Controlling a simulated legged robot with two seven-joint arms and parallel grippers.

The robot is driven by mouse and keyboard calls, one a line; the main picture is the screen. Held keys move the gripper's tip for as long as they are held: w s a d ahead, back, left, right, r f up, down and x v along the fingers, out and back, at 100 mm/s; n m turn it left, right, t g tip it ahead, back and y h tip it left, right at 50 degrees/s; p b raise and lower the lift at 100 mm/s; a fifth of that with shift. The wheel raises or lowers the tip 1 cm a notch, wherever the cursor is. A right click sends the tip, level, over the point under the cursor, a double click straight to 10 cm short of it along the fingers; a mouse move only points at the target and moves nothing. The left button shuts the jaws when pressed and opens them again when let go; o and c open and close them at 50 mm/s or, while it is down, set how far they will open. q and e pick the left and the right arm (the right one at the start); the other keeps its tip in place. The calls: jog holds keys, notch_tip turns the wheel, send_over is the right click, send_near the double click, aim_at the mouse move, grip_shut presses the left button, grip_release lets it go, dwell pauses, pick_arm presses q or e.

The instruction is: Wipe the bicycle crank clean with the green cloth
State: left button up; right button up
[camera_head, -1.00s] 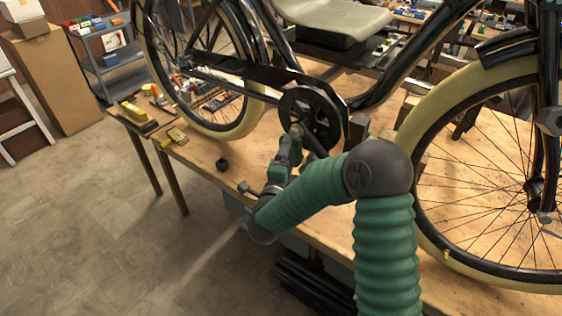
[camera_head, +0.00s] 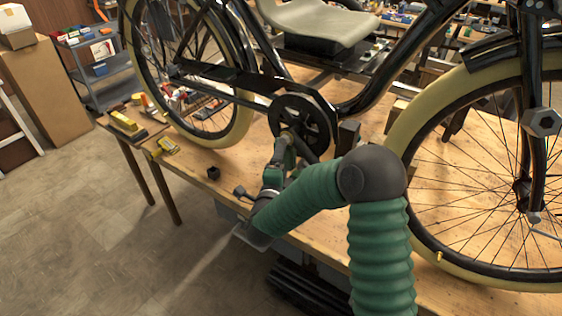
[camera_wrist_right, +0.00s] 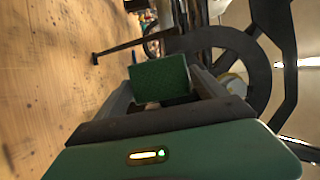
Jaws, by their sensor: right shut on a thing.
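My right gripper (camera_head: 286,142) is at the bicycle crank, just in front of the black chainring (camera_head: 303,122). In the right wrist view it is shut on the green cloth (camera_wrist_right: 160,79), a small textured pad between the fingers. The dark chainring (camera_wrist_right: 258,88) is just beyond and to the right of the fingers there. In the head view the gripper covers much of the crank (camera_head: 306,153), and the cloth is hard to make out. I cannot tell whether the cloth touches the crank. My left gripper is not in view.
The bicycle stands on a wooden workbench (camera_head: 420,285), with its cream-tyred front wheel (camera_head: 402,152) to the right. Open floor (camera_head: 80,230) is at the left.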

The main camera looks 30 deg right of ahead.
jog(key=shift+w+d, duration=0.2)
jog(key=shift+d, duration=0.2)
jog(key=shift+w+a+r+p, duration=0.7)
jog(key=shift+w+a+r, duration=0.3)
jog(key=shift+w+r, duration=1.3)
jog(key=s+f+b, duration=0.1)
jog(key=s+d+f+b, duration=0.1)
jog(key=s+f+b, duration=0.1)
jog(key=s+d+f+b, duration=0.1)
jog(key=shift+s+f, duration=0.3)
jog(key=shift+s, duration=0.05)
jog(key=s+a+b, duration=0.1)
jog(key=s+a, duration=0.1)
jog(key=a, duration=0.3)
jog(key=shift+a, duration=0.3)
